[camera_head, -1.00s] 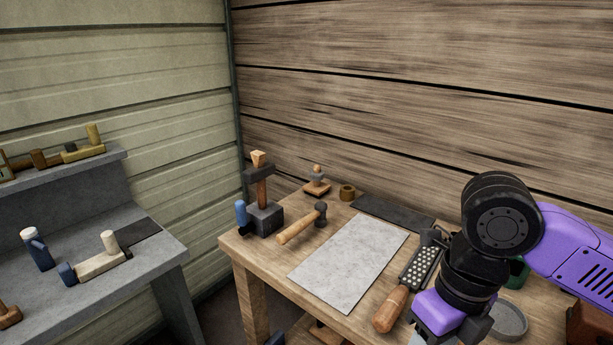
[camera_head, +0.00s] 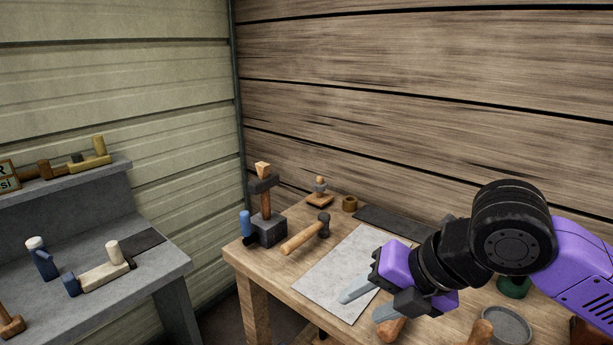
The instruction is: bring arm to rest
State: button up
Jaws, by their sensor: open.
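My gripper (camera_head: 364,302) is at the right of the head view, above the front part of the wooden workbench (camera_head: 264,287). Its two grey fingers point left and are spread apart, with nothing between them. It hangs over the right edge of a pale grey sheet (camera_head: 334,271) on the bench. My purple and black arm comes in from the right. A wooden handle (camera_head: 392,330) shows just below the fingers; the rest of that tool is hidden behind my gripper.
A hammer (camera_head: 306,236) lies left of the sheet, beside a dark block (camera_head: 267,231) with an upright hammer. A dark strip (camera_head: 395,221) lies at the back. A round grey dish (camera_head: 506,325) is at the right. A grey bench (camera_head: 120,294) with tools stands at left.

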jog(key=w+a+r+m+t+y, duration=0.25)
jog(key=r+m+t+y, duration=0.2)
jog(key=r+m, duration=0.35)
jog(key=w+a+r+m+t+y, duration=0.1)
jog(key=a+r+m+t+y, duration=0.4)
jog(key=r, duration=0.5)
jog(key=s+d+f+m+t+h, duration=0.3)
jog(key=d+m+t+h, duration=0.25)
jog(key=m, duration=0.45)
jog(key=s+d+f+m+t+h, duration=0.35)
jog(key=d+m+h, duration=0.3)
jog(key=m, duration=0.25)
jog(key=s+d+f+m+h, duration=0.5)
jog(key=s+f, duration=0.2)
jog(key=f, duration=0.2)
jog(key=s+f+n+g, duration=0.1)
jog(key=s+f+g, duration=0.1)
jog(key=s+f, duration=0.3)
jog(key=s+f+n+g+y, duration=0.1)
jog(key=s+f+g, duration=0.2)
jog(key=s, duration=0.9)
jog(key=s+f+n+g+y, duration=0.1)
jog(key=s+f+n+g, duration=0.1)
jog(key=s+f, duration=0.6)
jog(key=shift+s+d+f+g, duration=0.25)
jog(key=shift+s+d+g, duration=0.1)
jog(key=shift+d+g, duration=0.1)
